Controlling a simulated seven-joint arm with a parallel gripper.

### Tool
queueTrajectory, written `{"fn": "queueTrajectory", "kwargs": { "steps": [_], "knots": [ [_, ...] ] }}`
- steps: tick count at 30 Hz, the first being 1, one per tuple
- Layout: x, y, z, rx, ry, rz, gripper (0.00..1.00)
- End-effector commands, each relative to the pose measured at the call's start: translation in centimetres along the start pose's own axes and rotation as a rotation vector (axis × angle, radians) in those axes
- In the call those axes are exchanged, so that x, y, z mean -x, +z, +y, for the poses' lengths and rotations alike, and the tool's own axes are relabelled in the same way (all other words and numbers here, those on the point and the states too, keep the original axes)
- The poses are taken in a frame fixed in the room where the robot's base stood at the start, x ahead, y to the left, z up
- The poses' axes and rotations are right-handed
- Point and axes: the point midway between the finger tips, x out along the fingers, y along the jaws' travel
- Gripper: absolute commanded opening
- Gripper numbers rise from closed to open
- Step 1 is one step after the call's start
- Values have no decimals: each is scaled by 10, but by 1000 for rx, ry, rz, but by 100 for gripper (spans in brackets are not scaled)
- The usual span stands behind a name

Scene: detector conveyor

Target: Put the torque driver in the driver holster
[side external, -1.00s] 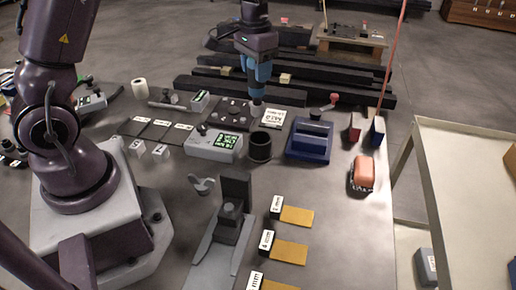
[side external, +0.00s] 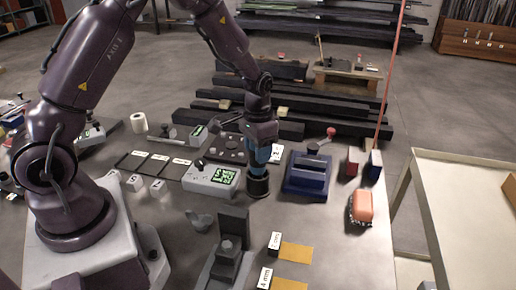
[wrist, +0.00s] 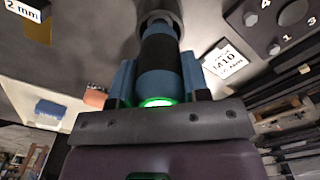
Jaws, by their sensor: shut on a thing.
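The torque driver (wrist: 160,52), with a blue body and a black band, hangs upright in my gripper (side external: 263,152). In the wrist view, the blue fingers of my gripper (wrist: 160,82) close on it from both sides. The driver holster (side external: 258,187) is a dark round cup on the table, directly below the gripper in the side view. In the wrist view, the driver's lower end lies within the holster's grey ring (wrist: 157,18). The end inside the cup is hidden, so its depth cannot be told.
A grey meter with a green display (side external: 211,180) stands close left of the holster. A blue block-like device (side external: 306,176) stands to its right. An orange-topped brush (side external: 361,205) lies farther right. A dark fixture (side external: 230,240) stands in front.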

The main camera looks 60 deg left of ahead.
Motion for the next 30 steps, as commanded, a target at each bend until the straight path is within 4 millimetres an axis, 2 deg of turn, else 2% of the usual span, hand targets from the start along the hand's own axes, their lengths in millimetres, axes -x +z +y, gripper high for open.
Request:
{"fn": "queueTrajectory", "kwargs": {
  "steps": [9, 10, 13, 23, 26, 30],
  "knots": [
    [-2, -1, 0, 0, 0, 2, 0],
    [-3, 0, 0, 0, 0, 1, 45],
    [-2, 0, 0, 0, 0, 1, 68],
    [1, -1, 0, 0, 0, 3, 68],
    [12, -1, 0, 0, -1, 5, 68],
    [39, -2, 0, 0, -1, 8, 68]
  ]
}}
